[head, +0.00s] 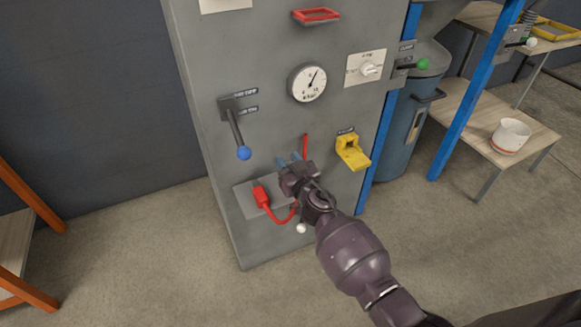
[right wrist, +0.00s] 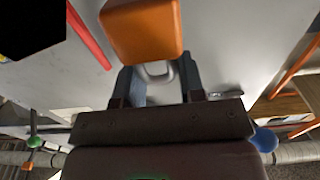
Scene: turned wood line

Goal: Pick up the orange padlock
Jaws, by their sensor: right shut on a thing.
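The orange padlock (right wrist: 142,30) shows in the right wrist view as an orange block with a grey shackle at its lower side. My right gripper (right wrist: 157,84) is shut on it, with the two fingers on either side of the shackle. In the head view my right gripper (head: 287,161) is at the front of the grey cabinet (head: 215,60), and the padlock is hidden behind it. Whether the padlock touches the cabinet I cannot tell. My left gripper is not in view.
Around the gripper on the cabinet are a blue-knobbed lever (head: 243,152), a red plug (head: 262,196) with a red cable, a yellow bracket (head: 352,154) and a gauge (head: 307,83). A blue-grey bin (head: 396,140) stands to the right. The floor in front is clear.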

